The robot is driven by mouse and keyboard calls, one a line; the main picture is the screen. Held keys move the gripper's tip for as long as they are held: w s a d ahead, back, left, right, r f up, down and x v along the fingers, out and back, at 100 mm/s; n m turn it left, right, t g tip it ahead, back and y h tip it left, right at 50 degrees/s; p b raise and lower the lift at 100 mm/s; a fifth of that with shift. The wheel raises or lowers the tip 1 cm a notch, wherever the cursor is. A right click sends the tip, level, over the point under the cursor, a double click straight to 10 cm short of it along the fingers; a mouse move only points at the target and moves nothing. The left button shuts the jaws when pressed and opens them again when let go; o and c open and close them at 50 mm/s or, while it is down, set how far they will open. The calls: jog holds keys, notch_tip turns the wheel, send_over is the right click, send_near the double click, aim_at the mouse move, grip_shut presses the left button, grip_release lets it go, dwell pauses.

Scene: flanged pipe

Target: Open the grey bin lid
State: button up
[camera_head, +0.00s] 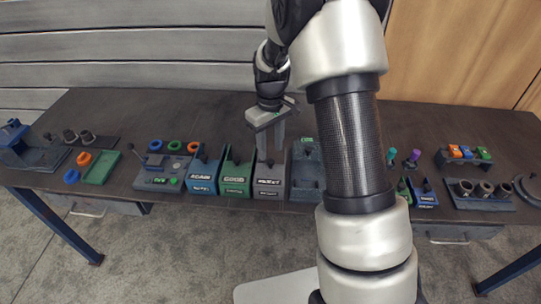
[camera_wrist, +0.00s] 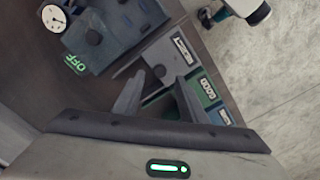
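The grey bin (camera_head: 270,188) stands in the row of bins at the table's front edge, between a green bin and a blue-grey unit. It also shows in the wrist view, with its white label (camera_wrist: 183,50). A dark round knob (camera_wrist: 159,71) sits at the lid, which looks shut. My gripper (camera_head: 270,150) points down over the back of the grey bin. In the wrist view my gripper (camera_wrist: 158,86) has its two fingers apart, one on each side of the knob, with nothing held. I cannot tell whether a finger touches the knob.
The green bin (camera_head: 236,180) and a blue bin (camera_head: 203,178) stand to the left. The blue-grey unit (camera_head: 306,175) is close on the right; it carries a dial gauge (camera_wrist: 54,18) and a green OFF sign (camera_wrist: 75,64).

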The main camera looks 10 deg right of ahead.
aim_at(271, 161)
jog(key=shift+f, duration=2.1)
grip_shut()
